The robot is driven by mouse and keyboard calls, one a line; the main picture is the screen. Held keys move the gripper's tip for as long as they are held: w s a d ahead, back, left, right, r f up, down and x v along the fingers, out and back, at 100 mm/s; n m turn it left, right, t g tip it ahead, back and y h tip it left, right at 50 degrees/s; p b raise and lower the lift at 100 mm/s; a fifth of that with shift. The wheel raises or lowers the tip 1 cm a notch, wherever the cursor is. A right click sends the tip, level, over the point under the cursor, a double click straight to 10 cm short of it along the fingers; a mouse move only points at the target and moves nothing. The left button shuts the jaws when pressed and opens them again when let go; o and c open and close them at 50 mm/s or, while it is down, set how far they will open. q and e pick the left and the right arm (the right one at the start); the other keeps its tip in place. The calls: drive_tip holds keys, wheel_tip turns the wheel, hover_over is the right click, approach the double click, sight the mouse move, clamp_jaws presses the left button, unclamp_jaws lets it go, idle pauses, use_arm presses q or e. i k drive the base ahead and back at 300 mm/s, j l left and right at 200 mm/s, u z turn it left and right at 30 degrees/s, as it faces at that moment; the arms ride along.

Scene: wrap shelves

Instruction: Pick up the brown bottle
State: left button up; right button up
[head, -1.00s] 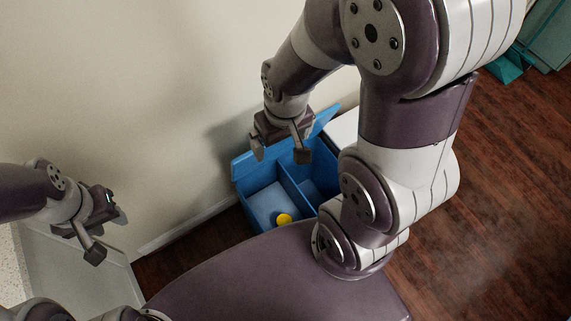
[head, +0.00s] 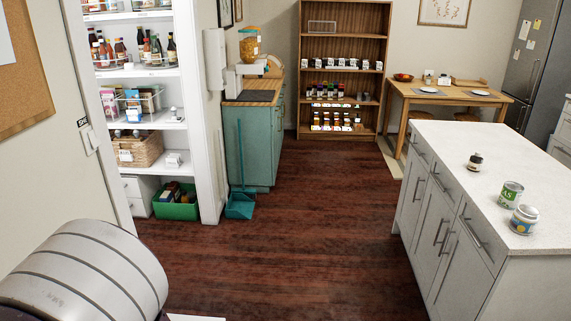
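A small dark brown bottle (head: 475,162) with a dark cap and a pale label stands upright on the white top of the kitchen island at the right. It stands apart from the two cans nearer to me. Other dark bottles (head: 157,50) stand on the pantry shelves at the left, too small to tell apart well. Neither of my grippers is in the head view; only a rounded grey part of my own arm shows at the lower left.
A green-labelled can (head: 511,193) and a white-and-blue can (head: 524,219) stand on the island (head: 440,139). A wooden shelf (head: 345,91) and a table (head: 450,96) are at the back. A teal dustpan (head: 240,205) stands left. The dark wood floor (head: 300,235) between is clear.

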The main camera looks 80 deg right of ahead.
sight(476, 162)
drive_tip(key=k+j+z, duration=0.1)
drive_tip(key=z, duration=2.45)
drive_tip(key=i+j+z, duration=0.1)
drive_tip(key=z, duration=1.25)
drive_tip(key=l+u, duration=0.1)
drive_tip(key=u, duration=0.75)
drive_tip(key=k+l+u, duration=0.1)
drive_tip(key=u, duration=0.35)
drive_tip(key=k+u, duration=0.1)
drive_tip(key=u, duration=0.75)
drive_tip(key=k+u, duration=0.1)
drive_tip(key=u, duration=0.35)
drive_tip(key=z, duration=2.45)
drive_tip(key=i+j+u, duration=0.1)
drive_tip(key=i+u, duration=0.15)
drive_tip(key=i, duration=0.25)
drive_tip(key=i+u, duration=0.2)
drive_tip(key=i, duration=0.35)
drive_tip(key=i+l+u, duration=0.1)
drive_tip(key=i+u, duration=0.15)
drive_tip(key=i, duration=0.25)
drive_tip(key=i+l+u, duration=0.2)
drive_tip(key=i, duration=0.35)
